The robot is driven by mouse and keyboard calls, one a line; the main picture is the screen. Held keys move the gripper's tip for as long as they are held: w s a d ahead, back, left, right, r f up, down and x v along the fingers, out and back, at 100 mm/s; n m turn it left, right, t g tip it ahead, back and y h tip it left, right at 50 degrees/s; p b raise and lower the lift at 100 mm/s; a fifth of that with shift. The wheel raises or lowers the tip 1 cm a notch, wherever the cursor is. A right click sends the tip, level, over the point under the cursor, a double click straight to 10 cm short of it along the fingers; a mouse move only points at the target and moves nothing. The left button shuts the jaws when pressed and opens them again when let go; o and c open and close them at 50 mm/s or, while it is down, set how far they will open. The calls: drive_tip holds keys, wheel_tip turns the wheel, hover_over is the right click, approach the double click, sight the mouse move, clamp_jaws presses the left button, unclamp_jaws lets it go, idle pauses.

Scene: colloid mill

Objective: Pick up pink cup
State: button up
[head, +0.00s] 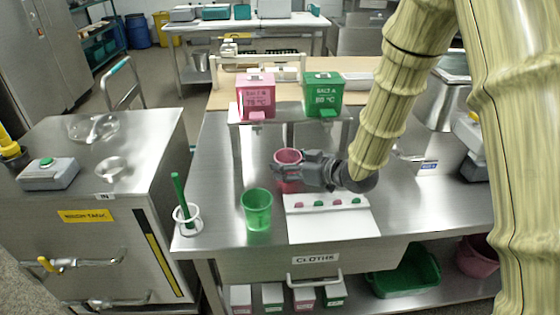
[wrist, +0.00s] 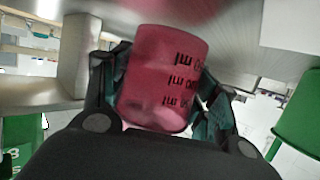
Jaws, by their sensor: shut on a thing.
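The pink cup (head: 287,157) is at the middle of the steel table in the head view, below the raised shelf. My gripper (head: 300,170) comes in from the right, with its fingers around the cup's side. In the wrist view the pink cup (wrist: 165,78) fills the space between the two dark fingers of my gripper (wrist: 163,95), and black volume marks show on its wall. My gripper is shut on the cup. Part of the cup is hidden behind the fingers in the head view. I cannot tell whether its base touches the table.
A green cup (head: 257,209) stands front left of my gripper. A white board (head: 328,226) with small pink and green pieces lies in front. Pink (head: 256,97) and green (head: 322,94) salt boxes sit on the shelf (head: 290,114) behind. A white ring holder (head: 187,220) is at left.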

drive_tip(key=shift+s+d, duration=0.65)
wheel_tip(320, 180, up, 14)
drive_tip(key=p, duration=0.1)
drive_tip(key=shift+f, duration=0.15)
idle(0.3)
idle(2.3)
